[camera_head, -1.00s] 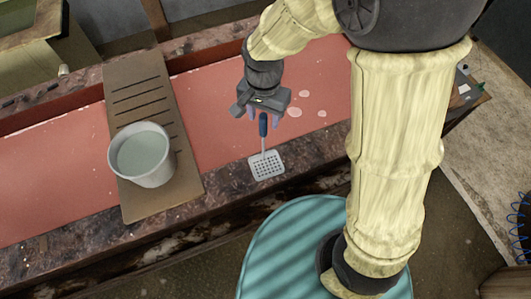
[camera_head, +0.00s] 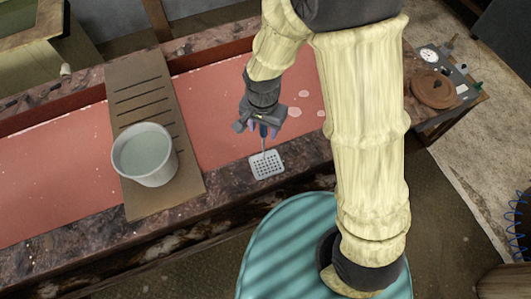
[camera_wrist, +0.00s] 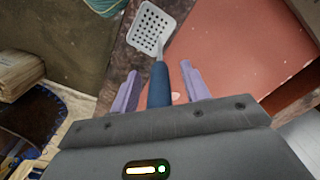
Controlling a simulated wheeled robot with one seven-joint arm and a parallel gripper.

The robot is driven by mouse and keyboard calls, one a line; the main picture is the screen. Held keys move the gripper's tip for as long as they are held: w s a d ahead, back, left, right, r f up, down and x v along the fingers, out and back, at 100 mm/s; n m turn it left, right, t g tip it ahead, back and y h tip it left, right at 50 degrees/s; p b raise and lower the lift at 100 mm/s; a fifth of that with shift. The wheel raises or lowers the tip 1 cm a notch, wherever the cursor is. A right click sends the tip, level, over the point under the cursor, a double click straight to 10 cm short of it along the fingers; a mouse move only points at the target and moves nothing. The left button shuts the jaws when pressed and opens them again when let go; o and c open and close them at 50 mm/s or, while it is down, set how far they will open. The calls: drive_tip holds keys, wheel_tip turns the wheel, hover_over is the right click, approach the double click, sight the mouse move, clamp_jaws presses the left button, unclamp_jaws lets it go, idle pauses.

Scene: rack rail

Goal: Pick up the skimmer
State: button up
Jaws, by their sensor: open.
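The skimmer (camera_head: 266,164) has a pale, square, perforated head and a blue handle. Its head lies on the dark stone edge of the counter, and its handle points toward the red sunken surface. In the wrist view the skimmer head (camera_wrist: 151,28) is at the top and the blue handle (camera_wrist: 159,86) runs down between my fingers. My gripper (camera_head: 263,132) is over the handle end. In the wrist view my gripper (camera_wrist: 160,88) is open, with one purple finger on each side of the handle. I see gaps on both sides; the lower handle end is hidden by the gripper body.
A light bucket (camera_head: 144,154) stands on a slotted brown board (camera_head: 165,198) left of the skimmer. The red surface (camera_head: 215,125) is mostly clear, with a few pale spots. A round brown lid (camera_head: 433,88) lies at the right end.

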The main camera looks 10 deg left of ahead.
clamp_jaws()
drive_tip(key=shift+r, duration=0.1)
wheel_tip(320, 180, up, 10)
drive_tip(key=shift+f+b, duration=0.1)
drive_tip(key=shift+b, duration=1.05)
drive_tip(key=shift+r+p, duration=1.5)
drive_tip(key=shift+r, duration=0.1)
drive_tip(key=shift+w+f, duration=0.1)
